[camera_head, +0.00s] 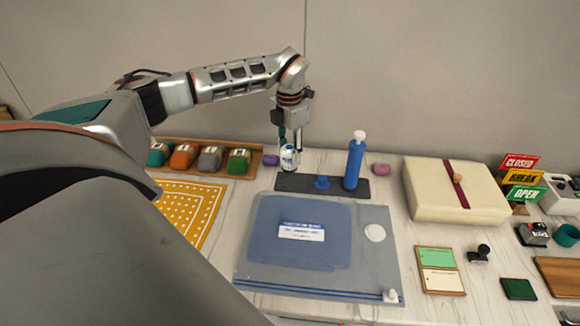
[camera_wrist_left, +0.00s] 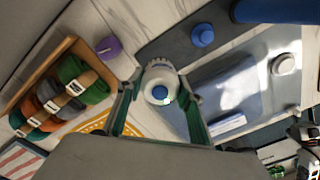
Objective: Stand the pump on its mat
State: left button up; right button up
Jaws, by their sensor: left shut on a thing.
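The blue pump (camera_head: 354,163), a tall cylinder with a white top, stands upright on the right part of its dark grey mat (camera_head: 295,182). In the left wrist view the pump (camera_wrist_left: 275,10) is cut off at the top right, beside the mat (camera_wrist_left: 180,46). My left gripper (camera_head: 289,152) points down at the mat's left end, apart from the pump. It is shut on a small white bottle with blue markings (camera_head: 289,160); in the left wrist view the bottle (camera_wrist_left: 160,92) shows between the fingers. I cannot tell whether its base touches anything.
A blue knob (camera_head: 322,182) sits on the mat left of the pump. A clear bag (camera_head: 262,245) with a white valve lies in front. Rolled cloths (camera_head: 239,160) in a tray and a purple piece (camera_head: 271,160) are left; a cream box (camera_head: 430,190) is right.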

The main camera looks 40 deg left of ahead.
aim_at(289, 167)
pick_arm(q)
jog(key=shift+f, duration=2.7)
jog(key=shift+f, duration=0.15)
jog(key=o, duration=1.4)
notch_tip(289, 167, up, 12)
jog(key=shift+r, duration=0.15)
